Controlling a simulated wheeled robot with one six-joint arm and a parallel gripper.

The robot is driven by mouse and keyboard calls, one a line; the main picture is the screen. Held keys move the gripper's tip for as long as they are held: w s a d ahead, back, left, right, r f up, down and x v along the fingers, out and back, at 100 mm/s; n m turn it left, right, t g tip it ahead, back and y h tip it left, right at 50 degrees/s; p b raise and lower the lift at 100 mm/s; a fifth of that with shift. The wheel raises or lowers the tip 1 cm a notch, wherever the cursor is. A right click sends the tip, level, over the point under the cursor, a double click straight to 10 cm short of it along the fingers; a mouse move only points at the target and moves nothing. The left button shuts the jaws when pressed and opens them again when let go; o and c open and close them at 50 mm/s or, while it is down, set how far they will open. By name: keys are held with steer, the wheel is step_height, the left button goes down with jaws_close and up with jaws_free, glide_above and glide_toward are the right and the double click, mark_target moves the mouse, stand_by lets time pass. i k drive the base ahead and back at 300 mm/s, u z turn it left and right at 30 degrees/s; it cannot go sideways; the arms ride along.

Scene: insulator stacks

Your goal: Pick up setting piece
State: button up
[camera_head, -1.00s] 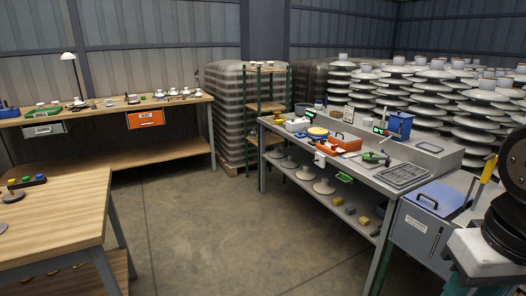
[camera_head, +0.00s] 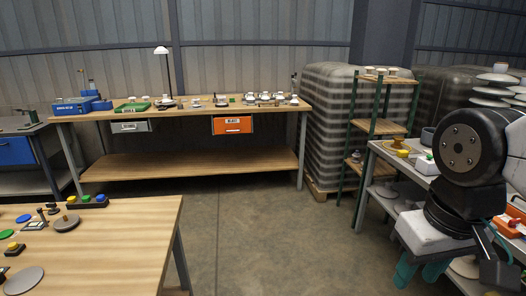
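I cannot tell which object is the setting piece; no label marks it in view. Small insulator parts (camera_head: 279,98) stand in a row on the wooden bench at the back. Several discs and small pieces lie on the near left table, among them a grey disc with a knob (camera_head: 66,222). My gripper (camera_head: 420,274) is at the lower right, below my dark wrist. Its two teal fingers look apart, with nothing visible between them. It is far from the back bench and the left table, in front of the right workbench.
The back bench (camera_head: 215,112) holds a lamp (camera_head: 163,50), blue boxes and an orange drawer (camera_head: 232,125). A near left table (camera_head: 130,240) and a right workbench (camera_head: 385,152) flank clear floor (camera_head: 250,240). A shelf rack (camera_head: 378,128) and wrapped pallet stand at the back right.

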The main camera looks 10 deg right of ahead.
mark_target(398, 139)
steer(key=i, duration=1.95)
steer(key=z, duration=0.85)
steer(key=i, duration=1.95)
steer(key=z, duration=0.6)
